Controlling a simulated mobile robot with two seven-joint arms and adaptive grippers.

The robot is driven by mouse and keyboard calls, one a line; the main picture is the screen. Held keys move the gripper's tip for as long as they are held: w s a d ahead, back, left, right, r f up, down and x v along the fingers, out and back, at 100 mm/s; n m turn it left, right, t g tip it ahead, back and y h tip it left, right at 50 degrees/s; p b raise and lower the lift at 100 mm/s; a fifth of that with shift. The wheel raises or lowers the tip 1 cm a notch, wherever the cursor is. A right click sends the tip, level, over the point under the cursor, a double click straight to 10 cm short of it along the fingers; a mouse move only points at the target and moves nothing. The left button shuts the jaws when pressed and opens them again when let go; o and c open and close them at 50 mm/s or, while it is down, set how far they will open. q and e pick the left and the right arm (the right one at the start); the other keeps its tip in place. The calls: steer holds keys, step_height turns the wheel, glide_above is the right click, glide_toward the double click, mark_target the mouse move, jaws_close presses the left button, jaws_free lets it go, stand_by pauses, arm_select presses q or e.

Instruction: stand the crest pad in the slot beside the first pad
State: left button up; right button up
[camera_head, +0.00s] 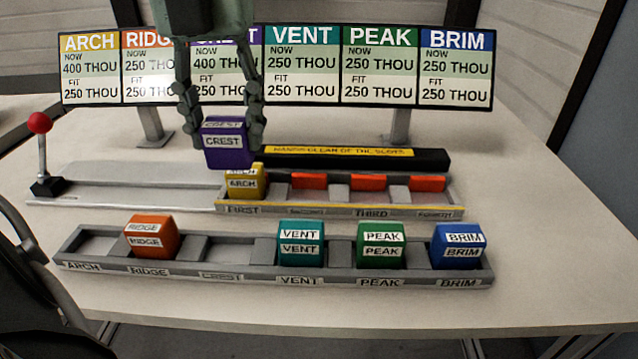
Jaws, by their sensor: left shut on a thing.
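My left gripper (222,122) comes down from the top and is shut on the purple crest pad (228,144). The pad is held upright, behind and slightly left of the yellow arch pad (243,184), overlapping it closely in the picture; whether they touch I cannot tell. The arch pad stands in the slot marked FIRST of the rear rack (340,211). The slot to its right, whose label is blurred, holds no pad, and a red block (309,181) shows at its back. My right gripper is not in view.
The front rack (218,275) holds the ridge (151,238), vent (300,244), peak (381,246) and brim (458,246) pads; its ARCH and CREST places are empty. A black bar (432,159) lies behind the rear rack. A red-knobbed lever (41,150) stands left. A sign board (378,100) stands behind.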

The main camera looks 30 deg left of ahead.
arm_select(q)
steer(key=w+d+f, duration=0.1)
steer(key=w+f, duration=0.1)
steer(key=w, duration=0.1)
steer(key=w+d+f, duration=0.1)
steer(key=w+f, duration=0.1)
steer(key=w, duration=0.1)
steer(key=w+d+f+p, duration=0.1)
steer(key=w+d+f, duration=0.1)
steer(key=w, duration=0.1)
steer(key=shift+w+d+f, duration=0.1)
steer(key=shift+w+f, duration=0.1)
steer(key=shift+w, duration=0.2)
step_height(320, 180, down, 4)
steer(key=shift+r+p, duration=0.1)
steer(key=shift+p, duration=0.2)
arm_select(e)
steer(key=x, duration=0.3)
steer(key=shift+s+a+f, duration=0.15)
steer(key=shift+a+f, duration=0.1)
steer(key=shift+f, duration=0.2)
arm_select(q)
steer(key=shift+f, duration=0.2)
